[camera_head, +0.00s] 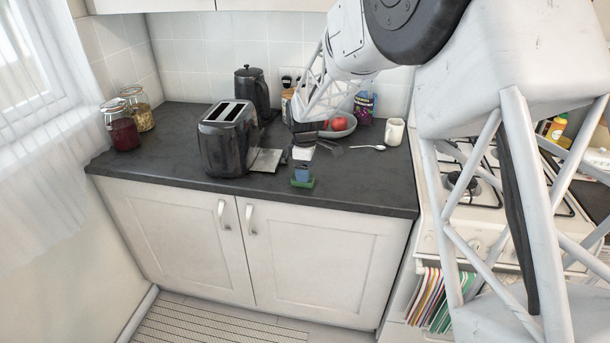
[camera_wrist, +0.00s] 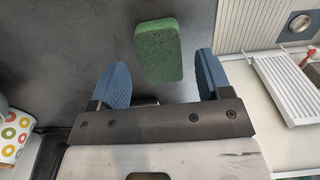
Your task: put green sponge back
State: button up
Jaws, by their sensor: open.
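The green sponge (camera_wrist: 158,52) lies on the dark counter. In the wrist view it sits just beyond and between the two blue fingertips of my gripper (camera_wrist: 159,80), which are spread apart with nothing between them. In the head view the sponge (camera_head: 302,182) is near the counter's front edge, and my gripper (camera_head: 302,172) is right above it, partly hiding it. I cannot tell from the head view whether the fingers touch it.
A black toaster (camera_head: 229,138) stands left of my gripper, with a black kettle (camera_head: 252,92) behind. A fruit bowl (camera_head: 342,125), a spoon (camera_head: 367,147) and a white mug (camera_head: 394,131) are to the right. Glass jars (camera_head: 121,125) stand far left. The front right counter is clear.

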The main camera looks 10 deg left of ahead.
notch_tip(320, 180, up, 9)
dwell(0.4)
jog(key=shift+r, duration=0.1)
dwell(0.8)
jog(key=s+d+r+m+t, duration=0.1)
jog(key=s+d+r+m, duration=0.4)
jog(key=s+d, duration=0.5)
jog(key=s+d+r+m, duration=0.4)
jog(key=s+d+r, duration=0.2)
jog(key=s+d, duration=0.45)
jog(key=s+d+f+m, duration=0.1)
jog(key=s+d+m, duration=0.2)
jog(key=s+d, duration=0.2)
jog(key=s+d+f+m+t, duration=0.1)
jog(key=s+d+m, duration=0.2)
jog(key=s, duration=0.8)
jog(key=s+d+f+m, duration=0.1)
jog(key=s+d+m, duration=0.2)
jog(key=s+d, duration=0.3)
jog(key=shift+s+d+f+t, duration=0.2)
jog(key=shift+s+d+t, duration=0.15)
jog(key=shift+s, duration=0.85)
